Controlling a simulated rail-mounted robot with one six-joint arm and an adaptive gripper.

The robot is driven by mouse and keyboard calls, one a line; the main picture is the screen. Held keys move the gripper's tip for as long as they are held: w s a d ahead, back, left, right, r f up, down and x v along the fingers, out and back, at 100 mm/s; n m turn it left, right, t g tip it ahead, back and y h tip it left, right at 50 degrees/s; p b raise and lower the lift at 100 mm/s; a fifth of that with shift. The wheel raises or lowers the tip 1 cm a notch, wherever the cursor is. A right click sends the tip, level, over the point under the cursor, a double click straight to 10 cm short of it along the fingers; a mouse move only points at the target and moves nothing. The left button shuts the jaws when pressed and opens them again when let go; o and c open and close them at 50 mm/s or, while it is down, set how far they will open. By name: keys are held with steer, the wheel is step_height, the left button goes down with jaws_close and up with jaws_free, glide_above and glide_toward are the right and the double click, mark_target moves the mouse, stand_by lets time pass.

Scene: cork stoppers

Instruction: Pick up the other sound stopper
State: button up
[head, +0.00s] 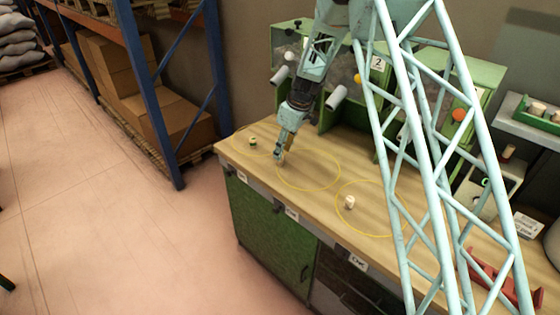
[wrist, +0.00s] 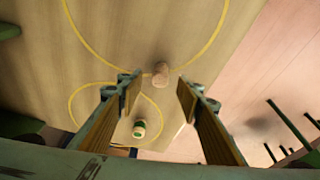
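My gripper (head: 280,155) hangs low over the bench at the left part of the middle yellow ring. In the wrist view its two wood-toned fingers (wrist: 158,92) are open and apart. A plain tan cork stopper (wrist: 161,73) lies beyond the fingertips, in the gap between them, at the large ring's edge; neither finger visibly touches it. In the head view the gripper largely hides that spot. A stopper with a green band (wrist: 139,129) stands in the smaller ring; it also shows in the head view (head: 252,142). A pale stopper (head: 349,202) sits in the right ring.
The wooden bench (head: 320,215) has its front edge near the gripper, with floor beyond. Green cabinets (head: 340,115) with pipe spouts stand behind. A green tray (head: 535,118) of corks is at far right. A red tool (head: 500,280) lies at right.

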steer(key=shift+x, duration=2.5)
steer(key=shift+c, duration=0.7)
steer(key=c, duration=0.6)
